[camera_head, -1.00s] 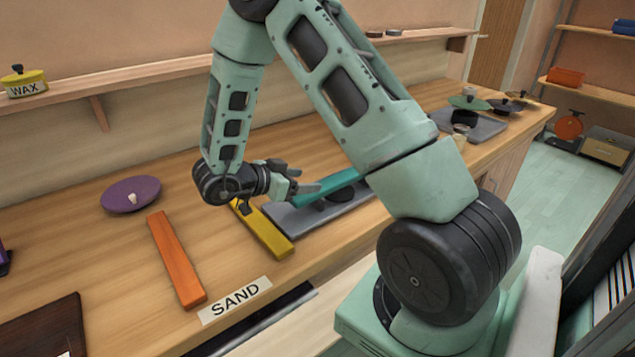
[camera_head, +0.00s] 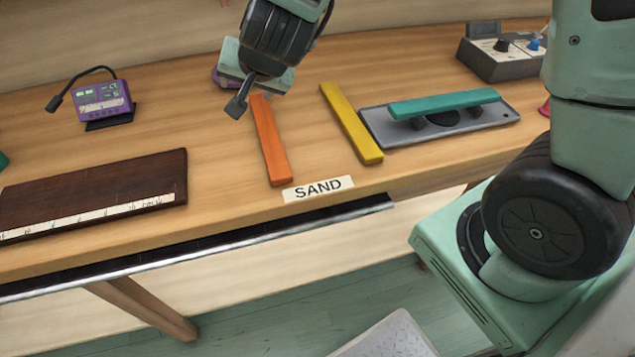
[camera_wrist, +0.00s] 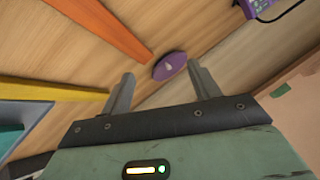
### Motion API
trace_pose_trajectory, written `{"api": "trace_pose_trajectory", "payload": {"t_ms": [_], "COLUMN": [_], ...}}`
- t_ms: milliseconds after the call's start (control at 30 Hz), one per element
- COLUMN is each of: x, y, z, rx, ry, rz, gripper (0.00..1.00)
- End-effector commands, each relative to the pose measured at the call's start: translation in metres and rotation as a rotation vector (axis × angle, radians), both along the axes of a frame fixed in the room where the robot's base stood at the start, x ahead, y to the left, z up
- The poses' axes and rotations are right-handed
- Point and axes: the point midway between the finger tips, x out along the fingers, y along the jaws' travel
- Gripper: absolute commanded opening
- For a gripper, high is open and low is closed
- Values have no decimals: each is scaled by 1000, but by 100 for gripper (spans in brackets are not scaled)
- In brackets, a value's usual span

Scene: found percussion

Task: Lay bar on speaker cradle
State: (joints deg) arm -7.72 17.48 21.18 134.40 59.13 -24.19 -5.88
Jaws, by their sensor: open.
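The speaker cradle (camera_head: 375,122) is a grey plate with a dark round speaker and dark supports, right of centre on the bench. A teal bar (camera_head: 445,103) lies across its supports. A yellow bar (camera_head: 351,125) lies on the bench just left of the cradle. An orange bar (camera_head: 269,142) lies further left, above the SAND label. My gripper (camera_head: 240,97) is over the bench by the far end of the orange bar. In the wrist view my gripper (camera_wrist: 162,92) is open with nothing between its fingers; the orange bar (camera_wrist: 105,27) and yellow bar (camera_wrist: 50,91) show beyond.
A purple disc (camera_wrist: 169,66) with a pale knob lies beyond the fingers. A purple meter (camera_head: 101,101) and a dark ruled board (camera_head: 95,190) are at left. A grey control box (camera_head: 505,60) stands at back right. Bench between meter and orange bar is clear.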

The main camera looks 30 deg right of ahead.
Motion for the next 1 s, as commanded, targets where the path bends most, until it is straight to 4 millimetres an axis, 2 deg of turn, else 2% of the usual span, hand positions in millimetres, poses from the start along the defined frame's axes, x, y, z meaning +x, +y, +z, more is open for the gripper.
{"api": "trace_pose_trajectory", "payload": {"t_ms": [33, 67, 100, 167, 200, 300, 400, 500, 600, 1000], "x": [-27, -46, -72, -115, -144, -205, -246, -267, -276, -277], "y": [32, 48, 64, 79, 82, 72, 50, 30, 20, 18], "z": [9, 10, 13, 14, 13, 11, 11, 11, 12, 12], "rx": [9, 7, -7, -47, -85, -208, -334, -426, -472, -479], "ry": [33, 64, 106, 181, 234, 365, 471, 543, 578, 584], "rz": [175, 279, 413, 603, 715, 945, 1089, 1166, 1196, 1199], "gripper": [61, 61, 61, 61, 61, 61, 61, 61, 61, 61]}}
